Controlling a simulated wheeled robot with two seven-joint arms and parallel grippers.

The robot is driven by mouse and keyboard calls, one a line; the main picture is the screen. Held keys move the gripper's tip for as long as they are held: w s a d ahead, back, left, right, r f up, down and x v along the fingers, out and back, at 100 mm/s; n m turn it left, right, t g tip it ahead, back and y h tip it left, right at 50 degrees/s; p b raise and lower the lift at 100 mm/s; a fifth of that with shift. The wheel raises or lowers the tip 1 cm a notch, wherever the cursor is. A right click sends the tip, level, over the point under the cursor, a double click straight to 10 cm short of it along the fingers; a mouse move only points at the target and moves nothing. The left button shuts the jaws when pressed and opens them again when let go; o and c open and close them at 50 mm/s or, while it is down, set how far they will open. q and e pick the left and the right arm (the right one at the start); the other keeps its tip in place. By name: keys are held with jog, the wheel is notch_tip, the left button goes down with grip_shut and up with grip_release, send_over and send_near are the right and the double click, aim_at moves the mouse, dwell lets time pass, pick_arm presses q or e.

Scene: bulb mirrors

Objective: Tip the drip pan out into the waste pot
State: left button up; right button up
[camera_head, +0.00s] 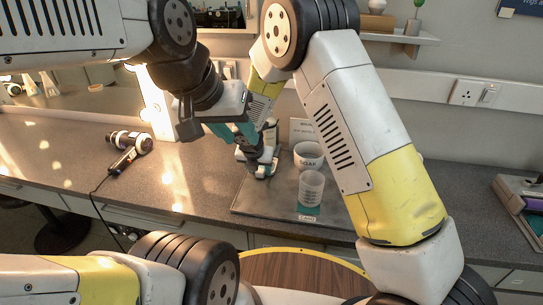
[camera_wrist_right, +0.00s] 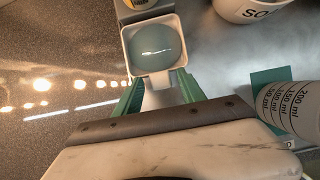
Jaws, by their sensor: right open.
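The drip pan (camera_wrist_right: 158,50) is a small white square pan with grey liquid in it, seen from above in the right wrist view. Its short white handle (camera_wrist_right: 160,97) lies between the green fingers of my right gripper (camera_wrist_right: 160,92), which is open around it. In the head view my right gripper (camera_head: 260,167) is low over the left part of the metal tray and largely hides the pan. My left gripper (camera_head: 235,132) hangs higher, to the left; its jaw opening is unclear. A white pot marked SOAP (camera_head: 308,156) stands on the tray; I cannot make out a pot marked waste.
A measuring cup (camera_head: 311,187) stands on a green square at the tray's (camera_head: 245,203) front, close right of my right gripper in the wrist view. A hair dryer (camera_head: 128,150) with a cord lies left on the counter.

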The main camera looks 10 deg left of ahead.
jog(key=shift+c, duration=0.5)
grip_shut()
jog(key=shift+r, duration=0.4)
jog(key=shift+r, duration=0.75)
jog(key=shift+r, duration=0.1)
jog(key=shift+s, duration=0.1)
jog(key=shift+s+a+r, duration=0.1)
jog(key=shift+s+r, duration=0.4)
jog(key=shift+s, duration=0.65)
jog(key=shift+s+d+r, duration=0.1)
jog(key=shift+s+r, duration=0.4)
jog(key=shift+s, duration=0.6)
jog(key=shift+s+a+r, duration=0.1)
jog(key=shift+s+r, duration=0.4)
jog(key=shift+s, duration=0.65)
